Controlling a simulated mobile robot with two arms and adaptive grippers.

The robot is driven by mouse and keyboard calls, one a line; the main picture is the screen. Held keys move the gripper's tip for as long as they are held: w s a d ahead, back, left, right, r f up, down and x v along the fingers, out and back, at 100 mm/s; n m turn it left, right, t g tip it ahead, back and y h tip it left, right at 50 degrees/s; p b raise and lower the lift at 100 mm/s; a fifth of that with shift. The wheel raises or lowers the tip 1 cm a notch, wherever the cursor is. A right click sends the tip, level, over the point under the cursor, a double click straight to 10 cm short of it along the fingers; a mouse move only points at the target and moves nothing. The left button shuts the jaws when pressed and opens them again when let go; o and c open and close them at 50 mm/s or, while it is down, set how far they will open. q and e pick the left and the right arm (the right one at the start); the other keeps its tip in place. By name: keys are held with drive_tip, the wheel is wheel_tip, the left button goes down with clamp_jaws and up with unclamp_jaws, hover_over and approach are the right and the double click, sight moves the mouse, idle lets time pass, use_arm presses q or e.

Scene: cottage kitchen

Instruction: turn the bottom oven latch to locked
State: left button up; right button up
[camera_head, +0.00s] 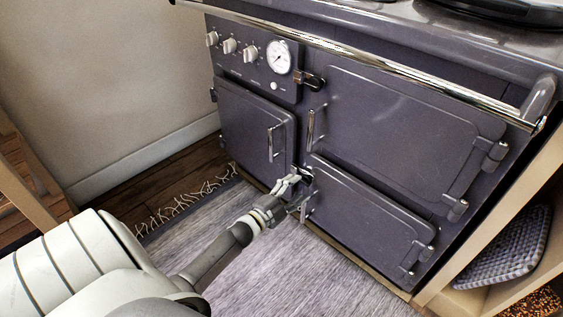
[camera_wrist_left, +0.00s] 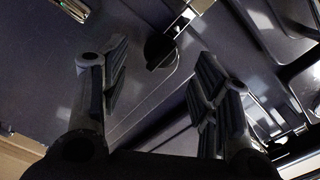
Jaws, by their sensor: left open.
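The bottom oven door (camera_head: 365,217) is the lower right door of the grey range cooker and looks closed. Its latch (camera_head: 306,172) sits at the door's upper left corner, partly hidden by my left gripper (camera_head: 290,184). In the left wrist view, a dark round knob with a bright metal bar, which looks like the latch (camera_wrist_left: 158,47), shows ahead between the fingertips. My left gripper (camera_wrist_left: 160,62) is open, its two fingers on either side of that part and apart from each other. I cannot tell whether a finger touches it. My right gripper is not in view.
The upper oven door (camera_head: 405,130) and its latch (camera_head: 312,79) are above; the left door (camera_head: 255,130) is beside. A chrome rail (camera_head: 380,62) crosses the cooker's front. A grey rug (camera_head: 270,260) lies below. A wooden shelf unit (camera_head: 500,235) stands at the right.

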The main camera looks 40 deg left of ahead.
use_arm(q)
drive_tip(key=s, duration=0.6)
drive_tip(key=shift+s+a, duration=0.25)
drive_tip(key=shift+s, duration=0.1)
